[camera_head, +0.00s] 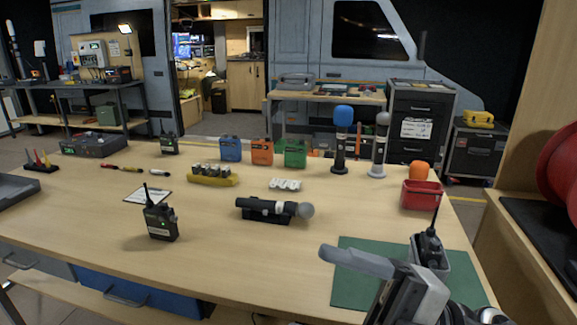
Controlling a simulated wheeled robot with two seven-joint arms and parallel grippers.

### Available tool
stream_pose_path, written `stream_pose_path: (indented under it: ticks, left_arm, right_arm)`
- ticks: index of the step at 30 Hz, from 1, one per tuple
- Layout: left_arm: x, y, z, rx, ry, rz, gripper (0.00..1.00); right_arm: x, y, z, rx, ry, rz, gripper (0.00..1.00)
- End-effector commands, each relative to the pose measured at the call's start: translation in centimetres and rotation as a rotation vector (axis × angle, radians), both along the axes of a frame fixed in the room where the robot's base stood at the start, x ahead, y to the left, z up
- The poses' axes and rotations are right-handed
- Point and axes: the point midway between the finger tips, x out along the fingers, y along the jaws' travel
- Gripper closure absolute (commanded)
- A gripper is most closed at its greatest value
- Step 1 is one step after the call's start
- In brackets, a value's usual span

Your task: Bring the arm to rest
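My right gripper (335,256) is at the lower right, over the near edge of the green mat (351,285). One long grey finger shows, pointing left. The other finger is not clearly visible, so its opening cannot be told. A black radio (428,246) stands upright in a grey holder on the mat, right behind the gripper in the picture. Whether they touch cannot be told. No object shows at the visible fingertip. My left gripper is not in view.
A microphone (274,209) lies in a black cradle mid-table. Another radio (160,222) stands at the left front. A red bin (421,195) stands beyond the mat. Two upright microphones and several coloured packs line the back. Bare tabletop (235,255) lies left of the gripper.

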Motion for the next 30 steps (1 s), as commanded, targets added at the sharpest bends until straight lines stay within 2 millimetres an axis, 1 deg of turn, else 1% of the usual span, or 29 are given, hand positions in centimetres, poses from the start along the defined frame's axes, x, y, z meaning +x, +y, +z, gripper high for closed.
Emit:
stream_pose_path:
  ticks: [1, 2, 3, 5, 6, 7, 8, 9, 10, 11, 12, 15, 18, 21, 30]
  left_arm:
    - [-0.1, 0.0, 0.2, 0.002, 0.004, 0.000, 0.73]
    - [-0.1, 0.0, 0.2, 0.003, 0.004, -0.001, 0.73]
    - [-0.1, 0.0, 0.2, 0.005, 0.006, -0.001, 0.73]
    - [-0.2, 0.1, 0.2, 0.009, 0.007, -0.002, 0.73]
    - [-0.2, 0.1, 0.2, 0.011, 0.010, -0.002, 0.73]
    - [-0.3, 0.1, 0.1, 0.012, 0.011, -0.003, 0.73]
    - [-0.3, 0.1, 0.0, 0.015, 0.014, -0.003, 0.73]
    - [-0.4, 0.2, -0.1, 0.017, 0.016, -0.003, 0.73]
    - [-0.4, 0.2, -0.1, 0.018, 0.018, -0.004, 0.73]
    - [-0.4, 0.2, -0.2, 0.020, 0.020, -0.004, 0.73]
    - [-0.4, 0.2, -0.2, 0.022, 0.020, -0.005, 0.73]
    - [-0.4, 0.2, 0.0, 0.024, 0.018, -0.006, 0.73]
    - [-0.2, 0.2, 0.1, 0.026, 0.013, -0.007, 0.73]
    - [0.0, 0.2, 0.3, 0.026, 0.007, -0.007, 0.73]
    - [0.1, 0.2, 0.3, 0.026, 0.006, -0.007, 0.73]
  right_arm:
    - [2.0, -1.0, -0.2, 0.162, 0.160, -0.132, 0.23]
    - [3.3, -2.0, -0.8, 0.240, 0.255, -0.218, 0.23]
    - [4.9, -3.4, -2.3, 0.326, 0.391, -0.338, 0.23]
    - [6.7, -5.6, -6.0, 0.414, 0.608, -0.515, 0.23]
    - [7.3, -6.8, -8.8, 0.443, 0.739, -0.616, 0.23]
    - [7.4, -7.6, -11.0, 0.455, 0.832, -0.683, 0.23]
    - [7.2, -8.2, -13.1, 0.461, 0.925, -0.745, 0.23]
    - [6.6, -8.9, -16.0, 0.460, 1.042, -0.815, 0.23]
    - [6.0, -9.3, -18.0, 0.453, 1.125, -0.863, 0.23]
    - [5.2, -9.6, -19.9, 0.444, 1.204, -0.903, 0.23]
    - [4.1, -9.8, -22.2, 0.428, 1.302, -0.948, 0.23]
    - [1.2, -10.0, -26.5, 0.382, 1.497, -1.024, 0.23]
    - [-1.1, -9.8, -29.1, 0.344, 1.624, -1.059, 0.23]
    - [-2.3, -9.6, -30.2, 0.323, 1.686, -1.072, 0.23]
    - [-2.4, -9.6, -30.3, 0.321, 1.694, -1.073, 0.23]
